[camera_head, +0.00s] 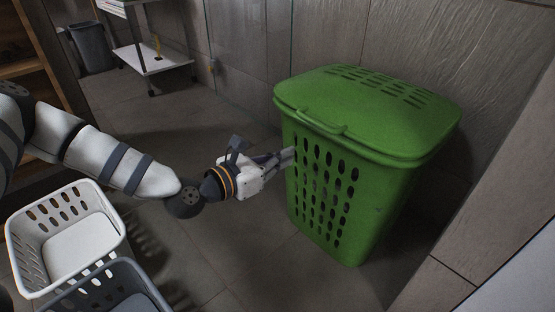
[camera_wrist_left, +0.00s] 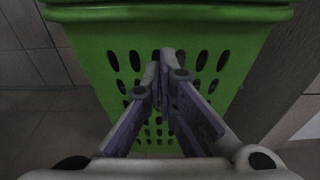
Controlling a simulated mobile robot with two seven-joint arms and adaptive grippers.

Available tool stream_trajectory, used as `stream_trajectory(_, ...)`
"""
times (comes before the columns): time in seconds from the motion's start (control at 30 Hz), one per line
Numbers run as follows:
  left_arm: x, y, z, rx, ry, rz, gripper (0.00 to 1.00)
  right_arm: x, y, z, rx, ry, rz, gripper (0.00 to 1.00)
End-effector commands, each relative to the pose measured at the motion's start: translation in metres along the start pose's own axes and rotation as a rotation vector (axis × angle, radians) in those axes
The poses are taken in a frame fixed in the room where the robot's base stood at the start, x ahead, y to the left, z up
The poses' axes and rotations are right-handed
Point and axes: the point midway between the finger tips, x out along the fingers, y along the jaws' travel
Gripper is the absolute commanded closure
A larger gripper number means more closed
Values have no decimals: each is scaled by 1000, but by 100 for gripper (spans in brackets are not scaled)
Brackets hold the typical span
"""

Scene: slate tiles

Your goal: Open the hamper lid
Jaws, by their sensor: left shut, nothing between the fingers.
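The green hamper (camera_head: 372,206) stands on the floor against the wall at the right of the head view. Its lid (camera_head: 375,105) is closed, with slots on top and a small handle (camera_head: 323,123) at the front edge. My left gripper (camera_head: 289,156) is shut and empty, with its fingertips at the hamper's perforated front side, below the lid rim. In the left wrist view the shut fingers (camera_wrist_left: 166,62) point at the hamper's holes (camera_wrist_left: 150,90), with the lid edge (camera_wrist_left: 165,12) above them. Whether they touch the side, I cannot tell. My right gripper is not in view.
A white basket (camera_head: 66,238) and a grey basket (camera_head: 110,290) sit at the lower left. A white shelf cart (camera_head: 152,62) and a grey bin (camera_head: 92,47) stand at the back left. The tiled floor before the hamper is clear.

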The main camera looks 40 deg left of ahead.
Motion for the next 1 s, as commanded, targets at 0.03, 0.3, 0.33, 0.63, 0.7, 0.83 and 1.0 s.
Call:
stream_trajectory(0.03, 12, -1, -4, 3, 1, -3, 100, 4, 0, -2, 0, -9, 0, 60)
stream_trajectory(0.3, 71, 0, -4, 2, 1, 0, 100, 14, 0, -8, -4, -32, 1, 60)
stream_trajectory(0.33, 68, 0, 5, 0, 0, 1, 100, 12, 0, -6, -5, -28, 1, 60)
stream_trajectory(0.63, 55, 1, 37, -1, 1, 1, 100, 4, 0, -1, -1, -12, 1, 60)
stream_trajectory(0.7, 55, 1, 38, 0, 1, 1, 100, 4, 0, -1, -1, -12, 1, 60)
stream_trajectory(0.83, 55, 1, 37, 0, 2, 1, 100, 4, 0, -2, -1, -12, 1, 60)
stream_trajectory(1.0, 54, 1, 39, 0, 3, 1, 100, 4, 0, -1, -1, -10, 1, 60)
